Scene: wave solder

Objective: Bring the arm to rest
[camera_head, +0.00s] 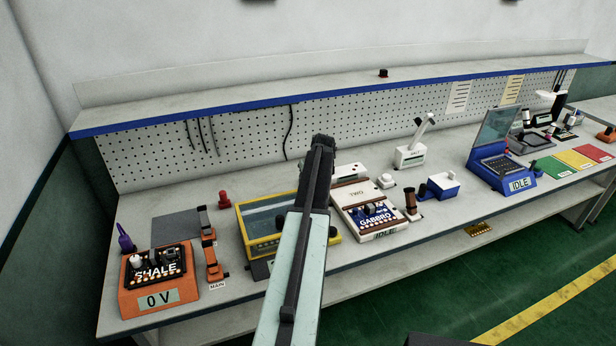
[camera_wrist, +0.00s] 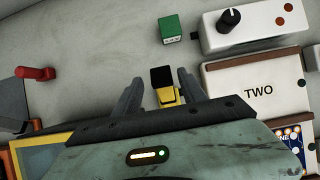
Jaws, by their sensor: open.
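My arm reaches up over the workbench (camera_head: 180,325) in the head view, with my gripper (camera_head: 321,145) at its far end, between a yellow-framed tray (camera_head: 243,228) and the white station marked TWO (camera_head: 358,193). In the wrist view my gripper (camera_wrist: 158,78) is open, its two dark fingers spread apart. A small yellow piece with a black top (camera_wrist: 162,79) shows between the fingers. I cannot tell how far below them it is, but no finger visibly closes on it.
A green block (camera_wrist: 171,28) and a white box with a black knob (camera_wrist: 255,25) lie ahead of the fingers. A red knob (camera_wrist: 36,73) is left. An orange SHALE unit (camera_head: 158,282) stands at the bench's left and a blue IDLE machine (camera_head: 498,165) at right. A blue-edged shelf (camera_head: 330,95) runs behind.

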